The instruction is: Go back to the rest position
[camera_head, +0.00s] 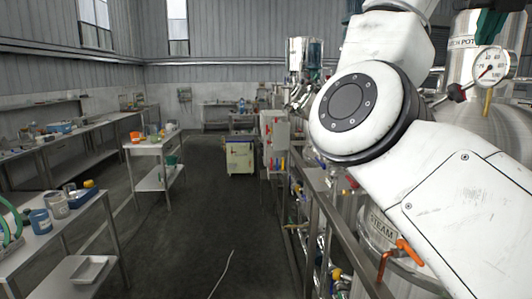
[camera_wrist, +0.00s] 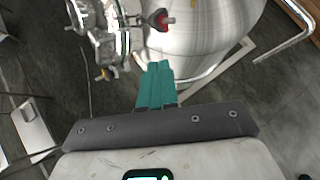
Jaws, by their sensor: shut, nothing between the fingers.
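My gripper (camera_wrist: 158,68) shows in the wrist view as two teal fingers pressed together, with nothing between them. The fingertips point toward the lower side of a shiny steel tank (camera_wrist: 205,35). I cannot tell whether they touch it or are apart from it. In the head view my white arm covers the right side and hides much of the steel tank (camera_head: 471,112) behind it. A dark green shape at the top right edge may be part of my gripper, but I cannot tell.
A pressure gauge (camera_head: 494,66) and an orange-handled valve (camera_head: 401,255) are close to my arm. Pipework (camera_wrist: 105,35) stands left of the fingers. A white trolley (camera_head: 155,143) and benches (camera_head: 60,229) line the left. The dark aisle floor (camera_head: 205,225) is mostly clear.

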